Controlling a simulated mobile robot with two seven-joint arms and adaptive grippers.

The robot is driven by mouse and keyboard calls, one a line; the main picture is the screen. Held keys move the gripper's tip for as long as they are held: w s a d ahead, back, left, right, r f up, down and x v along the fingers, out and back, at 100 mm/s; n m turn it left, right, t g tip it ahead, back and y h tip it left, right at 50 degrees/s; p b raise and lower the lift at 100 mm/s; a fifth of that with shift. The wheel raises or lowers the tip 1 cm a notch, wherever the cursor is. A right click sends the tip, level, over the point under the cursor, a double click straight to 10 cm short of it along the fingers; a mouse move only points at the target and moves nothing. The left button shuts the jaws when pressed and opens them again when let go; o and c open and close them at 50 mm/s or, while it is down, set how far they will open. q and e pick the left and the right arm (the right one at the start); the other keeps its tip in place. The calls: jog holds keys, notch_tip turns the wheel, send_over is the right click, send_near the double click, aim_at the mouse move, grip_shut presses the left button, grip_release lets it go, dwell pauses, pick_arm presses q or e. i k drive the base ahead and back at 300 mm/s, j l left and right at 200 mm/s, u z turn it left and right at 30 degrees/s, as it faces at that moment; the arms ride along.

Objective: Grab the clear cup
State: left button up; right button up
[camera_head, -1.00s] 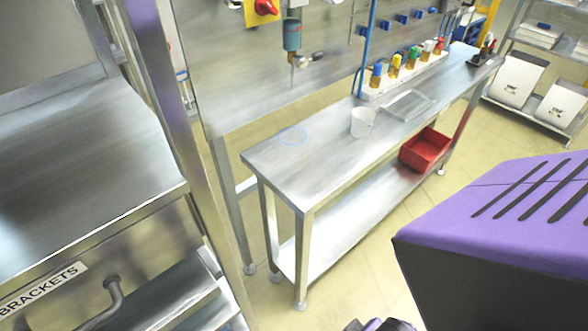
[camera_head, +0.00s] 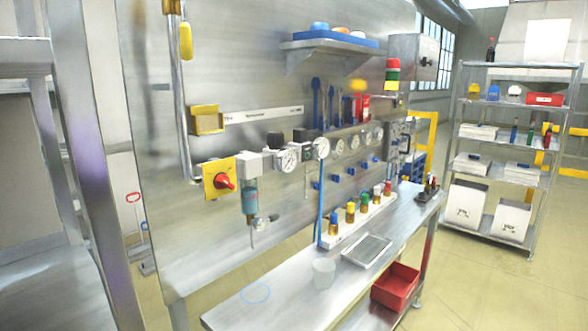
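The clear cup (camera_head: 323,273) is a whitish, see-through cup standing upright on the narrow metal bench (camera_head: 291,299) in the head view, just left of a shallow clear tray (camera_head: 367,250). A blue ring outline (camera_head: 255,293) lies on the bench to the cup's left. Neither of my grippers shows in the head view. Nothing is touching the cup.
A rack of colored-cap bottles (camera_head: 357,221) stands behind the tray against the metal panel (camera_head: 220,130). A red bin (camera_head: 395,286) sits below the bench top. A shelving unit (camera_head: 514,150) stands at right, with open floor before it.

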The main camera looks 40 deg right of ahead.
aim_at(323, 267)
jog(key=z, duration=1.1)
